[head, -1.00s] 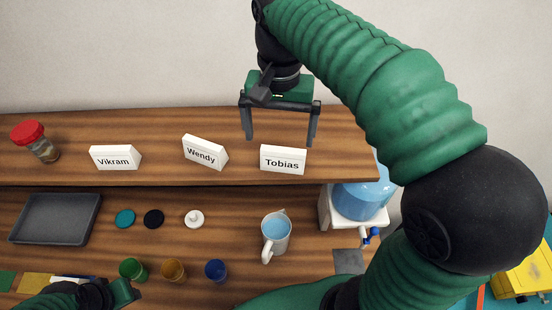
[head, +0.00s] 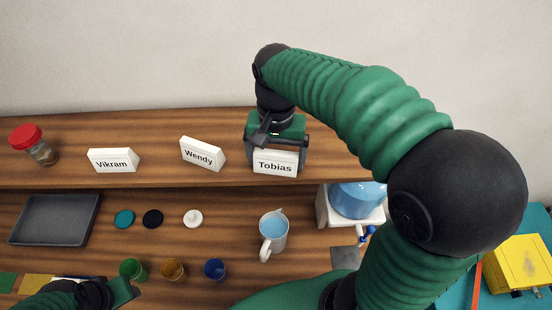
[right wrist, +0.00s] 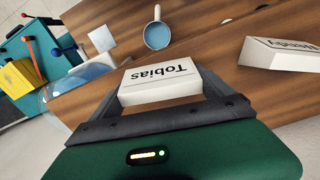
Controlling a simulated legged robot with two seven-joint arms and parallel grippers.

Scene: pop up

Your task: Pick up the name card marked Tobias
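The white name card marked Tobias (head: 275,163) stands upright at the right end of the upper wooden shelf. It also shows in the right wrist view (right wrist: 160,80), its lettering upside down. My right gripper (head: 276,160) is lowered from behind over the card, one finger along each side. In the right wrist view the fingers (right wrist: 168,92) sit against the card's two ends, shut on it. I see no clear lift off the shelf. My left gripper (head: 128,293) is low at the left, partly cut off; its fingers are unclear.
Wendy's card (head: 202,153) and Vikram's card (head: 113,160) stand to the left, with a red-lidded jar (head: 34,145) farther left. Below are a grey tray (head: 55,219), a mug (head: 273,237), several small cups and a water dispenser (head: 352,204). The shelf behind the cards is clear.

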